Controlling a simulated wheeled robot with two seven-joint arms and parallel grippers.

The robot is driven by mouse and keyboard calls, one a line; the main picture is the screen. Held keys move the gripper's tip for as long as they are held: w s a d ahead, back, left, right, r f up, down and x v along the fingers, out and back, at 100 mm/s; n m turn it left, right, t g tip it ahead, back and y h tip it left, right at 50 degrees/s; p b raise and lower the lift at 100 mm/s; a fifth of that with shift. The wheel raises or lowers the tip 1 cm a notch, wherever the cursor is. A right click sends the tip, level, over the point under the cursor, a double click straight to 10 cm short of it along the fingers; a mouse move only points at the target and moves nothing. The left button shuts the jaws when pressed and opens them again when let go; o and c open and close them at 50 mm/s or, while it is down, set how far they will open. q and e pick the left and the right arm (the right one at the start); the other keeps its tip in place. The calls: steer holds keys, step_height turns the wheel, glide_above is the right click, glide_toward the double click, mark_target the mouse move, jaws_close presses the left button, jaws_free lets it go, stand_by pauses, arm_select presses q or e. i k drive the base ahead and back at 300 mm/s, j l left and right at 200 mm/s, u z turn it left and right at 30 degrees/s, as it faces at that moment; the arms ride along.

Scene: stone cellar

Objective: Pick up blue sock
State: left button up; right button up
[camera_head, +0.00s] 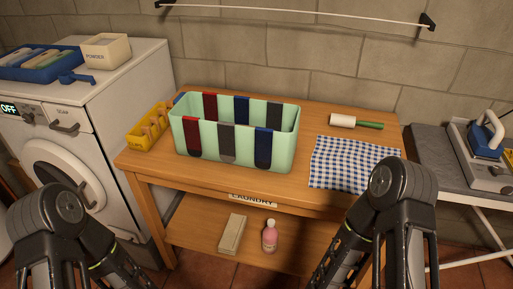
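A mint-green bin (285,152) stands on the wooden table, with socks draped over its rim. On the front wall hang a dark red sock (192,138), a grey sock (227,143) and a blue sock (263,148) at the right. On the back wall hang another dark red sock (210,107), a second blue sock (241,110) in the middle and a dark grey sock (273,115). Both my arms show at the bottom, the left in the lower left corner and the right at the lower right. Neither gripper is in the picture.
A yellow peg box (138,137) stands left of the bin. A lint roller (345,121) and a blue checked cloth (347,164) lie to its right. The table's front strip is clear. A washing machine (115,105) stands left, an ironing board (436,165) right.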

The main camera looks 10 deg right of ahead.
mark_target(264, 136)
steer(key=l+u, duration=0.25)
steer(key=u, duration=0.15)
steer(key=l+u, duration=0.35)
steer(key=k+l+u, duration=0.15)
steer(key=u, duration=0.25)
